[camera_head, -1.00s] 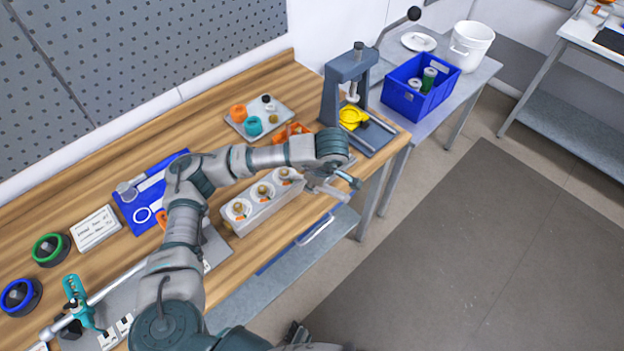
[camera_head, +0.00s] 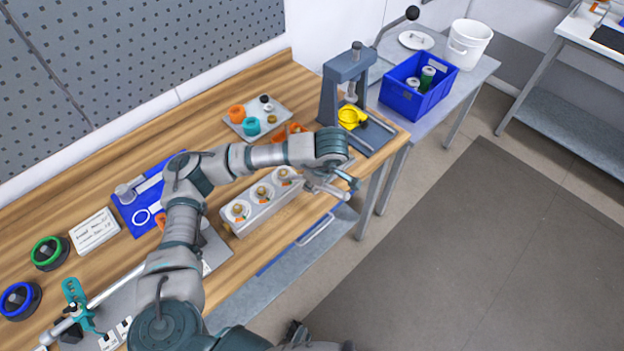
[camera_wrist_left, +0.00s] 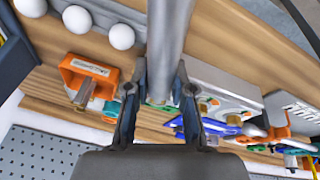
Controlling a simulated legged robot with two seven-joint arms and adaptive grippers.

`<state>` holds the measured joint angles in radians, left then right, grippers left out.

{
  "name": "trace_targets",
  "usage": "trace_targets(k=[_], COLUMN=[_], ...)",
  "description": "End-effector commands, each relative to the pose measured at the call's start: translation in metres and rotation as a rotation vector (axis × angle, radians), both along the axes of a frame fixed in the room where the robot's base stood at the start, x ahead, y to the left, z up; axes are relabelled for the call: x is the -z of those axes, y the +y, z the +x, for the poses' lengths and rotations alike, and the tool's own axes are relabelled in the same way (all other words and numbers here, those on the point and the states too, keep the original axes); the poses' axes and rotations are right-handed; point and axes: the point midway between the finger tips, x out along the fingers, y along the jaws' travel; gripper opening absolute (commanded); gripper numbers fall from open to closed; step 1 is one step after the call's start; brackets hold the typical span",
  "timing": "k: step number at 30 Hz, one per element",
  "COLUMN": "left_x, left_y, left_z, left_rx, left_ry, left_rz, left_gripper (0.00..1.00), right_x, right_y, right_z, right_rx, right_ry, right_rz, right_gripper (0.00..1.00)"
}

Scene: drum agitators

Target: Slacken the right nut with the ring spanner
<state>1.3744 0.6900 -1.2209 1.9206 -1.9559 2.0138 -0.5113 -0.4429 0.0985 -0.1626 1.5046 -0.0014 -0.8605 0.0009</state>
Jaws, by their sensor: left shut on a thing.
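A pale block (camera_head: 262,211) with three brass-coloured nuts on white round faces stands near the bench's front edge. The right nut (camera_head: 284,173) is at the block's far right end, just left of my left gripper (camera_head: 337,184). In the left wrist view my left gripper (camera_wrist_left: 160,98) is shut on a long grey metal bar (camera_wrist_left: 170,32), seemingly the ring spanner's handle. The spanner's ring end is hidden or too small to make out, so I cannot tell whether it sits on the nut. My right gripper is not in view.
A grey press (camera_head: 345,85) with a yellow part stands behind my left gripper. An orange bracket (camera_wrist_left: 90,80) lies close by in the wrist view. A tray (camera_head: 272,117) of coloured parts is farther back. A blue crate (camera_head: 420,85) stands on the side table.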

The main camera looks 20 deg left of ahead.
Motion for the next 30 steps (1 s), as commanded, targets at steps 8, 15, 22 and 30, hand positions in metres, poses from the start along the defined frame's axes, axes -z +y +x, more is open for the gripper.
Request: trace_targets(k=[8, 15, 22, 30], left_x=[-0.0045, -0.0082, -0.0093, -0.0069], left_y=[0.0013, 0.0013, 0.0012, 0.0002], left_z=[0.0002, 0.0004, 0.0005, 0.0008], left_rx=[-0.005, -0.005, -0.005, -0.003], left_ry=[0.011, 0.010, 0.012, 0.019], left_rz=[0.023, 0.023, 0.022, 0.022], left_gripper=[0.00, 0.00, 0.00, 0.00], right_x=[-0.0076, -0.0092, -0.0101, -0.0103], right_y=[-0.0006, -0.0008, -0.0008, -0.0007], right_z=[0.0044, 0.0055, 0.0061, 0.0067], right_rx=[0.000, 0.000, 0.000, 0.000], right_ry=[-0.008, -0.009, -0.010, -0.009], right_rz=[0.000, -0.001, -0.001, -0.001], right_gripper=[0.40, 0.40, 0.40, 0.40])
